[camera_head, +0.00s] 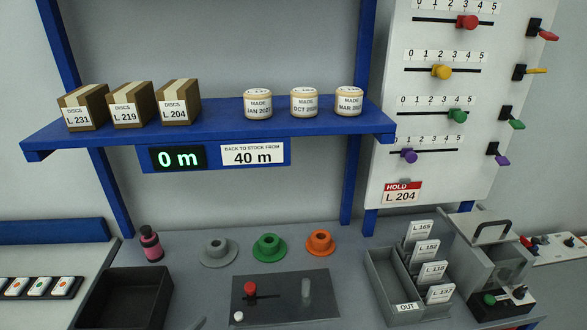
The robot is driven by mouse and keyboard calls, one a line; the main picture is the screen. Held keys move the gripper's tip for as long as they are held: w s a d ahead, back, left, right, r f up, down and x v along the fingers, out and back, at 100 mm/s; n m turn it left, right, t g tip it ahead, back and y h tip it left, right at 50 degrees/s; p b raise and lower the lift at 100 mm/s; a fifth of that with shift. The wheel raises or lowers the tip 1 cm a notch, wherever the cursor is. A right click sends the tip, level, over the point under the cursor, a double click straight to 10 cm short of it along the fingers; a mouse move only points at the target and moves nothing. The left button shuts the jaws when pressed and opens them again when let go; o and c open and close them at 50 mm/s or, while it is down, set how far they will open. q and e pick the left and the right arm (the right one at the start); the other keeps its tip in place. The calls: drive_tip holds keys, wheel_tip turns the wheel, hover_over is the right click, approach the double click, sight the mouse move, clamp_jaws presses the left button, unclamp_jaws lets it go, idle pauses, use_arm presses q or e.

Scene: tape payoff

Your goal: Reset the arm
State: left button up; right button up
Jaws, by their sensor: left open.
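A dark plate (285,310) lies at the front middle of the bench. On it are a red knob (250,288) beside a short dark bar, a grey upright post (305,288) and a small white knob (238,316). Of my left gripper, only a small pale tip (199,323) seems to show at the bottom edge, left of the plate and apart from it. The rest of it is out of frame. I see nothing held there. My right gripper is not in view.
Grey, green (268,248) and orange flanged discs stand behind the plate. A black bin (108,312) and pink bottle (151,245) are left; a grey OUT tray (376,270) with labelled cards is right. A blue shelf (220,128) with boxes and rolls hangs above, its display reading 0 m.

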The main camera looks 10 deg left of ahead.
use_arm(q)
drive_tip(key=s+d+f+g+y, duration=0.1)
drive_tip(key=s+d+g, duration=0.4)
drive_tip(key=s+g, duration=0.6)
drive_tip(key=s+f+m+b, duration=0.1)
drive_tip(key=s+f+b, duration=0.15)
drive_tip(key=f, duration=1.25)
drive_tip(key=s+f+b, duration=0.2)
drive_tip(key=f+b, duration=0.2)
drive_tip(key=f, duration=1.1)
drive_tip(key=s+a+f+g+b, duration=0.1)
drive_tip(key=s+f+b, duration=0.4)
drive_tip(key=s+f, duration=0.9)
wheel_tip(320, 180, down, 4)
drive_tip(key=shift+s+a+r, duration=0.2)
drive_tip(key=shift+s+a, duration=0.2)
drive_tip(key=shift+a, duration=0.25)
